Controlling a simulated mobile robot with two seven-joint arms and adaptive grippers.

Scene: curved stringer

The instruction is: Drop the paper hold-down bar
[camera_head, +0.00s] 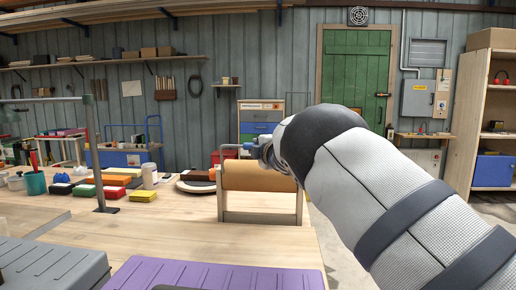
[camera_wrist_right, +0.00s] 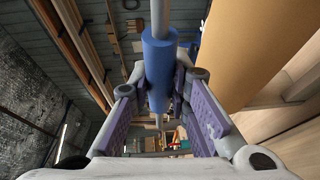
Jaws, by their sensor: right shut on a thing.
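The brown paper roll (camera_head: 258,176) sits in its grey stand (camera_head: 262,218) near the right end of the workbench. The roll also shows large at the upper right of the right wrist view (camera_wrist_right: 255,45). The hold-down bar (camera_wrist_right: 163,18) is a grey rod with a blue grip sleeve (camera_wrist_right: 157,62). My right gripper (camera_wrist_right: 160,95) is shut on the blue sleeve, with a purple-padded finger on either side. In the head view, the right gripper (camera_head: 262,150) is at the top of the roll, partly hidden by my own arm. My left gripper is not in view.
A purple ribbed case (camera_head: 215,274) and a grey one (camera_head: 50,264) lie along the front of the bench. A metal post (camera_head: 96,160), coloured boxes (camera_head: 84,190) and a green cup (camera_head: 36,183) stand left of the roll. Bare wood (camera_head: 160,230) lies between.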

